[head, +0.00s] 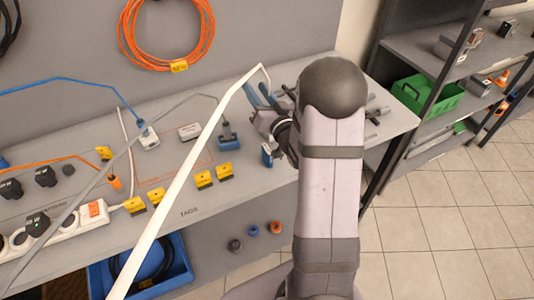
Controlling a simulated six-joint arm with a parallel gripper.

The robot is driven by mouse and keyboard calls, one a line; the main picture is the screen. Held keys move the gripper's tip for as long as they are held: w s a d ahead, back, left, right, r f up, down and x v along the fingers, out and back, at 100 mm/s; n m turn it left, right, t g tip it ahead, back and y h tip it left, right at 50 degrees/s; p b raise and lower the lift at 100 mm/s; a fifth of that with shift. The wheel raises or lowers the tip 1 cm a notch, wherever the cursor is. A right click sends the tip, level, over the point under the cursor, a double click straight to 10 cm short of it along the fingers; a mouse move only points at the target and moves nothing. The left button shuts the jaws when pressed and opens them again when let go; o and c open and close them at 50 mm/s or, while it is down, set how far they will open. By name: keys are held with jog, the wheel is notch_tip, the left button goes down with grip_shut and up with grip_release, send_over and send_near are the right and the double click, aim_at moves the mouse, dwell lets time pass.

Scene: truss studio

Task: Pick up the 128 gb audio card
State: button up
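I cannot make out a 128 gb audio card in the head view; the labels are too small to read, and my arm hides part of the bench. My gripper (264,122) is over the right part of the grey bench (240,198), largely behind my own arm. Its fingers are not clear, so I cannot tell whether it is open or holds anything. Small blue parts (267,155) show beside it. Several yellow tags (204,180) lie on the bench to its left, near the printed word TAGS.
A white power strip (70,222) with black plugs lies at the left. Blue, grey, white and orange cables cross the bench. An orange coil (130,30) hangs on the wall. A blue bin (178,268) sits below. A shelf with a green crate (425,95) stands right; floor there is clear.

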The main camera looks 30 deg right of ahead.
aim_at(270, 158)
jog(key=s+f+n, duration=0.1)
jog(key=s+f, duration=0.3)
jog(key=f, duration=0.1)
jog(key=s+a+f+n, duration=0.1)
jog(key=s+f+n, duration=0.1)
jog(key=s+f, duration=0.3)
jog(key=s+a+f+n, duration=0.1)
jog(key=s+f, duration=0.4)
jog(key=shift+n+g, duration=0.3)
jog(key=shift+g, duration=0.1)
jog(key=shift+w+a, duration=0.1)
jog(key=shift+w, duration=1)
jog(key=shift+w+r+p, duration=0.1)
jog(key=shift+w+p, duration=0.25)
jog(key=shift+p, duration=0.25)
jog(key=shift+w+p, duration=1)
jog(key=shift+w, duration=1.25)
grip_shut()
